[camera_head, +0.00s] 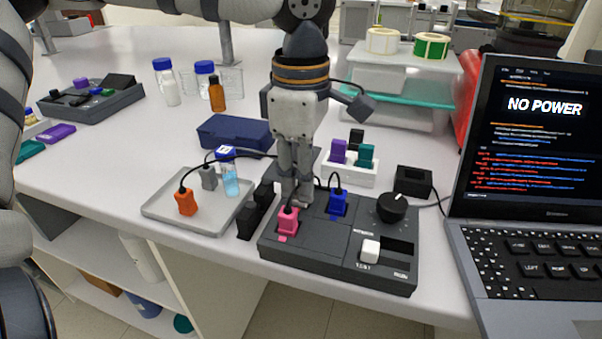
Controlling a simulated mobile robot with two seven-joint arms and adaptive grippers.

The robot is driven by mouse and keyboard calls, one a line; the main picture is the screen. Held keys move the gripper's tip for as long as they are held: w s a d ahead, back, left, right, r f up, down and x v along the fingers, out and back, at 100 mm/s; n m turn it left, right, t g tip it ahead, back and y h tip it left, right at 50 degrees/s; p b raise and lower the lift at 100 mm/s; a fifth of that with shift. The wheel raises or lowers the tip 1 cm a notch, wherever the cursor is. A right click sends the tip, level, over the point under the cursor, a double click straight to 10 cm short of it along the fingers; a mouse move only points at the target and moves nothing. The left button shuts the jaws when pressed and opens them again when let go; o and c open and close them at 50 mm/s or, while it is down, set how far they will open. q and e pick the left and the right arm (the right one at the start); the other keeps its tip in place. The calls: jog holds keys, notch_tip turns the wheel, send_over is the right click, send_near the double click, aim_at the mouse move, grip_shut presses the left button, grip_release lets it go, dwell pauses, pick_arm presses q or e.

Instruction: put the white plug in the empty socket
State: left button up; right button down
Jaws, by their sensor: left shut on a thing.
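My left gripper (297,196) points straight down over the back left part of the dark socket box (330,270). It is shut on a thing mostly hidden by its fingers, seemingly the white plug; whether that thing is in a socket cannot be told. The fingertips are just behind a pink plug (288,220), which is seated in the box. A blue plug (338,203) is seated to the right. The empty socket is not clearly seen. The box also carries a black knob (391,207) and a white switch-like block (370,250). My right gripper is not in view.
A grey tray (160,208) at left holds an orange plug (186,202), a grey plug and a small bottle. Black blocks (250,217) stand beside the box. A white holder (348,174) with coloured plugs is behind. A laptop (530,120) reading "NO POWER" stands at right.

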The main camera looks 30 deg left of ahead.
pick_arm(q)
jog(key=shift+f, duration=0.15)
jog(key=o, duration=0.9)
jog(key=shift+o, duration=0.2)
notch_tip(320, 180, up, 12)
